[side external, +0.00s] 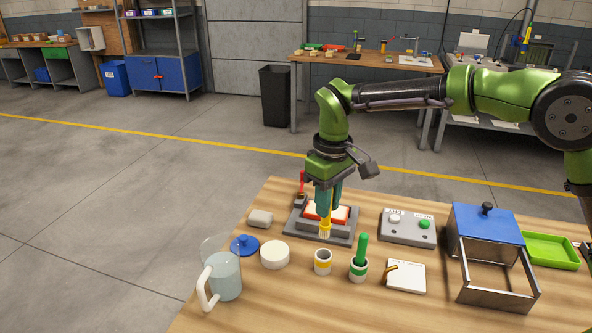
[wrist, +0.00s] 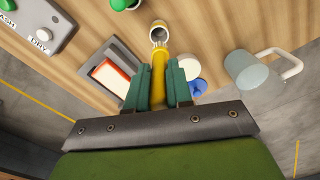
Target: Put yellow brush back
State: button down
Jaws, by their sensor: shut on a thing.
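My gripper (side external: 328,205) is shut on the yellow brush (side external: 325,229), which hangs roughly upright with its bristles down. In the side view the brush is in front of the grey tray. The white cup with a yellow band (side external: 322,262) stands empty on the table, nearer the camera and below the brush tip. In the wrist view the yellow brush (wrist: 158,78) lies between the teal fingers, and its tip points toward the cup (wrist: 158,34). The brush is outside the cup. The upper part of the brush is hidden by the fingers in the side view.
A green brush (side external: 362,249) stands in a green-banded cup (side external: 358,270) close to the right. A white round piece (side external: 274,255), a blue lid (side external: 244,245) and a clear jug (side external: 222,278) stand left. A grey button box (side external: 407,229) and a metal box (side external: 482,235) are right.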

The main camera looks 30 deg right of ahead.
aim_at(325, 238)
notch_tip(325, 238, down, 10)
dwell(0.5)
jog(key=shift+f, duration=0.1)
jog(key=c, duration=1)
grip_release()
